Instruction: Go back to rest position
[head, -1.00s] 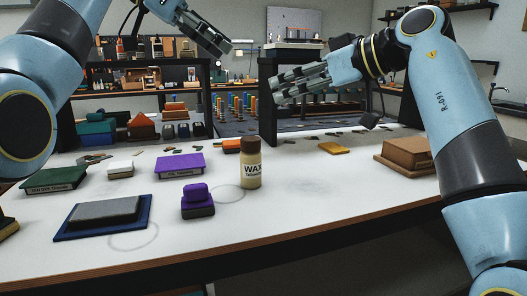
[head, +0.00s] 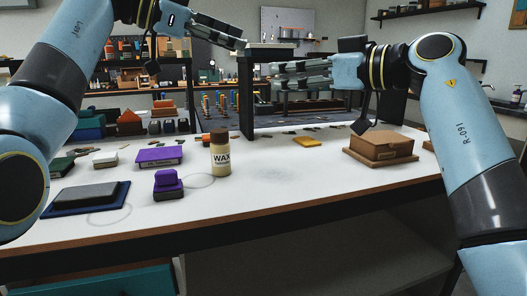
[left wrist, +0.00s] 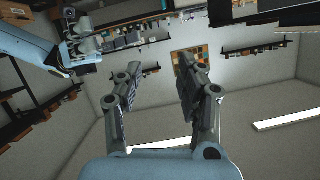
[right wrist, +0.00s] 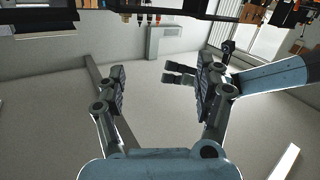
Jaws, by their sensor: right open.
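My left gripper (head: 218,34) is held in the air above the back of the bench, at the upper middle of the head view. In the left wrist view its fingers (left wrist: 158,90) stand apart with nothing between them. My right gripper (head: 290,76) is held in the air to the right of it, pointing left. In the right wrist view its fingers (right wrist: 160,85) are spread and empty. Both grippers are well clear of the things on the bench.
On the white bench (head: 300,200) stand a wax bottle (head: 221,158), a purple stamp (head: 168,185), a purple ink pad (head: 160,156), a grey block on a blue mat (head: 88,196) and a brown box (head: 381,146). A dark frame (head: 246,95) rises at the back.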

